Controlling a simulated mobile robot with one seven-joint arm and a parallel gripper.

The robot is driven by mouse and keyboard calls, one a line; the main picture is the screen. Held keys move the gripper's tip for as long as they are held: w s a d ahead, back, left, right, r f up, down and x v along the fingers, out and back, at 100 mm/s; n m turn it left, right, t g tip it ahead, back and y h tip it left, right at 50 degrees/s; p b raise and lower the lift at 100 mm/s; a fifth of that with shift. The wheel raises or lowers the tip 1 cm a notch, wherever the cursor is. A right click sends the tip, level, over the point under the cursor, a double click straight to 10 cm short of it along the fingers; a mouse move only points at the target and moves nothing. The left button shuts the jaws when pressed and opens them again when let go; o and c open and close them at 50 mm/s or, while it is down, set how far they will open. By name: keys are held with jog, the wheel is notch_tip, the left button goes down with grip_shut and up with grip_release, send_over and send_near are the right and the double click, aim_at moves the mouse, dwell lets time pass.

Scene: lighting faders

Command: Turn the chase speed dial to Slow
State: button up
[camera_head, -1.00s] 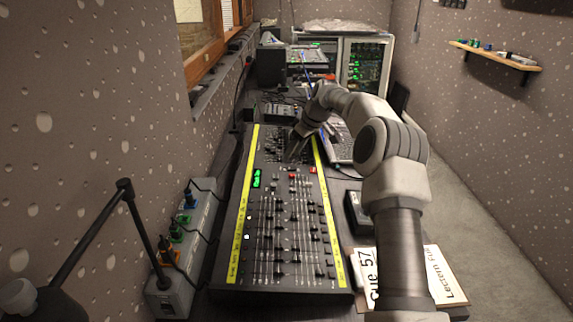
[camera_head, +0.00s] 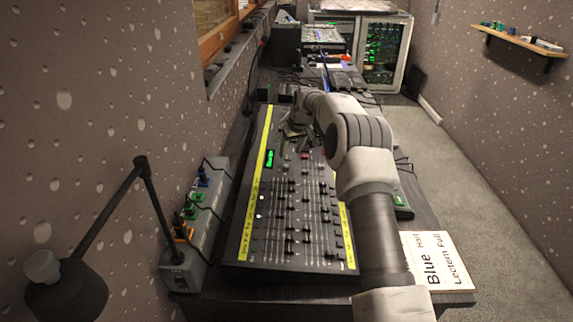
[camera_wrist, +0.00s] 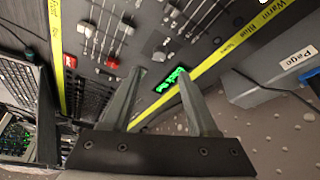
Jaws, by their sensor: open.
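The lighting console (camera_head: 262,225) is a long dark desk with rows of faders and yellow label strips down both sides. It also fills much of the wrist view (camera_wrist: 215,45). My gripper (camera_head: 292,130) is over its far end in the head view, partly hidden by my arm. In the wrist view my gripper (camera_wrist: 160,74) is open and empty, its fingers pointing at the panel beside a green lit display (camera_wrist: 171,80). A grey knob-like control (camera_wrist: 163,52) lies just beyond the fingertips. I cannot read which control is the chase speed dial, nor its setting.
A grey box with coloured plugs (camera_head: 202,215) runs along the console's left side, with a black lamp (camera_head: 140,185) in front. A lettered card (camera_head: 438,260) lies at the front right. Racks (camera_head: 378,50) stand at the back. The floor on the right is clear.

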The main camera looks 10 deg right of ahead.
aim_at(286, 165)
jog(key=x, duration=0.8)
jog(key=shift+f, duration=0.1)
jog(key=shift+c, duration=0.2)
grip_shut()
